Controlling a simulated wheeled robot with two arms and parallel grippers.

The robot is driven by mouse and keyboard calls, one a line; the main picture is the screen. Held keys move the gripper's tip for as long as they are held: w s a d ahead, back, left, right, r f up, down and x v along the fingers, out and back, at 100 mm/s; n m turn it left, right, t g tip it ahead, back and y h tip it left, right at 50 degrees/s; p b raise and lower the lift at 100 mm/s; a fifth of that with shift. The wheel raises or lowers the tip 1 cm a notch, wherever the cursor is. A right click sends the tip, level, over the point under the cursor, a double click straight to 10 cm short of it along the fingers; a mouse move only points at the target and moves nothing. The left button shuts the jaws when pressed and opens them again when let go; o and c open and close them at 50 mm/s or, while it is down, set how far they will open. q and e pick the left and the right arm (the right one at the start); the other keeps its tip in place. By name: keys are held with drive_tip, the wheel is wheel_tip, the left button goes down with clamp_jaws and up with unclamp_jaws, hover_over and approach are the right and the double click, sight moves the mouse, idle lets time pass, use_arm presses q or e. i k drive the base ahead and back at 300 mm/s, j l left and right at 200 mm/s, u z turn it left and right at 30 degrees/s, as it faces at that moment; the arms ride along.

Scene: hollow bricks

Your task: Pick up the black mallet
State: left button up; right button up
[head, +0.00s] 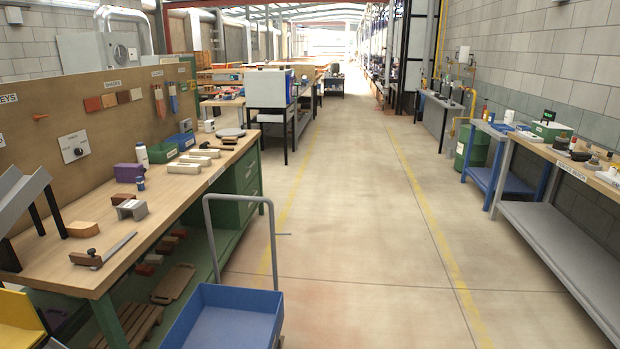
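I cannot make out a black mallet for certain. Several small dark objects (581,156) stand on the bench along the right wall, too small to identify. Neither of my grippers is in view.
A wooden workbench (205,180) on the left holds a try square (104,251), a grey block (131,209) and several pale blocks (190,162). A blue cart (225,322) stands in front of me. A grey-shelved bench (560,243) lines the right wall. The middle aisle (350,220) is clear.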

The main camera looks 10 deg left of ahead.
sight(205, 145)
drive_tip(key=i, duration=2.4)
drive_tip(key=i+l, duration=0.1)
drive_tip(key=i, duration=2.35)
drive_tip(key=i+u, duration=0.1)
drive_tip(key=u, duration=0.3)
drive_tip(key=i+u, duration=0.1)
drive_tip(key=u, duration=0.3)
drive_tip(key=i+u, duration=0.1)
drive_tip(key=u, duration=0.35)
drive_tip(key=l+u, duration=0.1)
drive_tip(key=u, duration=0.3)
drive_tip(key=i+l+u, duration=0.1)
drive_tip(key=u, duration=0.75)
